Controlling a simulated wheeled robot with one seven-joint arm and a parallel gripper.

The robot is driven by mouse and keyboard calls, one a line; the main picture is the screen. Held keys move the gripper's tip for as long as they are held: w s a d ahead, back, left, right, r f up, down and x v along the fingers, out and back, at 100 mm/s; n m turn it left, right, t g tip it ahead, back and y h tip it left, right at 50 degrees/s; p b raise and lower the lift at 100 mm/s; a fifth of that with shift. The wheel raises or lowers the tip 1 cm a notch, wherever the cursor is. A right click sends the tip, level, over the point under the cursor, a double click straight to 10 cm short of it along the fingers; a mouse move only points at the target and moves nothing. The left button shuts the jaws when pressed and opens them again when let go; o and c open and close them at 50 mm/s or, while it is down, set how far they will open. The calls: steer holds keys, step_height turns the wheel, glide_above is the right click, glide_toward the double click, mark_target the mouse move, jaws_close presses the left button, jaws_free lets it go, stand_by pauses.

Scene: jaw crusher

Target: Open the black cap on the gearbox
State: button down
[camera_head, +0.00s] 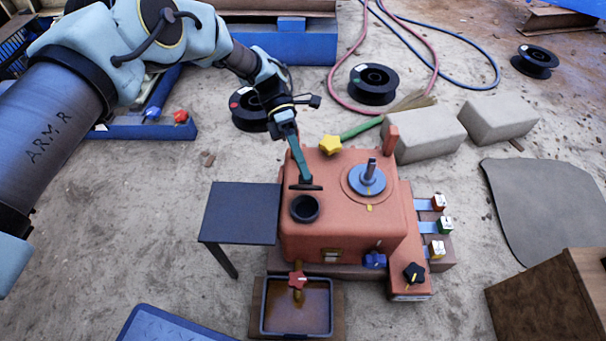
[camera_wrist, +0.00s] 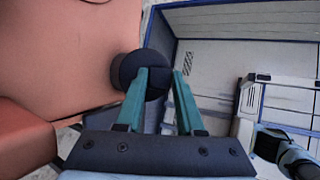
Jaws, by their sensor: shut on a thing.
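The orange gearbox (camera_head: 335,232) stands in the middle of the head view, and its side fills the left of the wrist view (camera_wrist: 60,60). On its top is a round black neck (camera_head: 304,209) with a dark inside. Just behind it the black cap (camera_head: 310,187) shows as a thin dark bar, seen nearly edge-on and apart from the flat top of the neck. My gripper (camera_head: 302,177) reaches down from behind with its fingertips at this cap. In the wrist view my gripper (camera_wrist: 161,72) is at a round black part (camera_wrist: 126,69), partly hidden by one finger; the exact contact is hidden.
Concrete blocks (camera_head: 425,135) lie behind right.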

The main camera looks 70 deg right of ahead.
stand_by(0.3)
steer(key=c, duration=0.5)
jaws_free()
steer(key=shift+v, duration=3.75)
